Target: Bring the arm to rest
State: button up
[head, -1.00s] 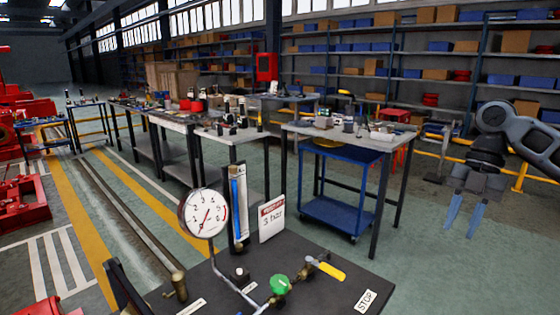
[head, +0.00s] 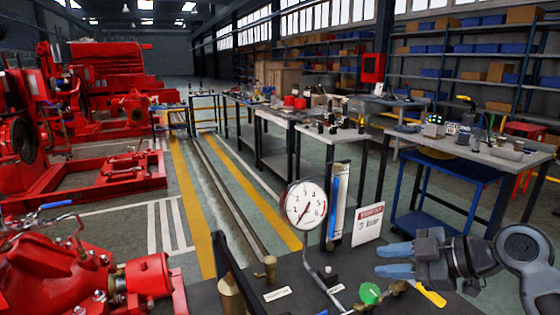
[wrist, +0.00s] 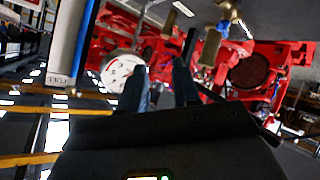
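My gripper (head: 382,260) is at the lower right of the head view, with its two blue fingers pointing left. The fingers are apart and nothing is between them. In the wrist view, the two dark fingers (wrist: 161,88) also stand apart. Part of my arm (head: 527,255) shows at the right edge. The gripper appears in front of the right part of a dark bench (head: 300,285); I cannot tell its exact clearance from the bench fittings.
A round pressure gauge (head: 305,205), a blue sight tube (head: 337,200), a sign card (head: 368,224) and a green knob (head: 370,293) stand at the bench. A red pump (head: 65,270) is at lower left. Work tables (head: 470,150) stand behind.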

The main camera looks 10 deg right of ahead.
jog(key=s+a+f+m+t+h, duration=0.1)
jog(key=s+a+f+m+t, duration=0.1)
jog(key=a+m+t, duration=0.3)
jog(key=s+a+f+m, duration=0.1)
jog(key=a+f+m, duration=0.2)
jog(key=a, duration=0.3)
jog(key=s+f+m+h, duration=0.1)
jog(key=s+f+m, duration=0.1)
jog(key=s, duration=0.2)
jog(key=s+a+f+m+t+h+b, duration=0.1)
jog(key=s+f+m+h, duration=0.1)
jog(key=s, duration=0.2)
jog(key=s+a+f+m+h, duration=0.1)
jog(key=s+f+m+h, duration=0.1)
jog(key=s, duration=0.3)
jog(key=shift+s+a+f+m, duration=0.1)
jog(key=shift+m, duration=0.4)
jog(key=s+d+f+m+h, duration=0.2)
jog(key=s+d+h, duration=0.1)
jog(key=s, duration=1.1)
jog(key=s+d+r, duration=0.2)
jog(key=s+r, duration=0.1)
jog(key=s, duration=0.4)
jog(key=s+d+r+n+b, duration=0.1)
jog(key=s+d+r, duration=0.2)
jog(key=s, duration=0.3)
jog(key=shift+s+d+r+n+t, duration=0.15)
jog(key=shift+s+r+n+t, duration=0.2)
jog(key=shift+r, duration=0.1)
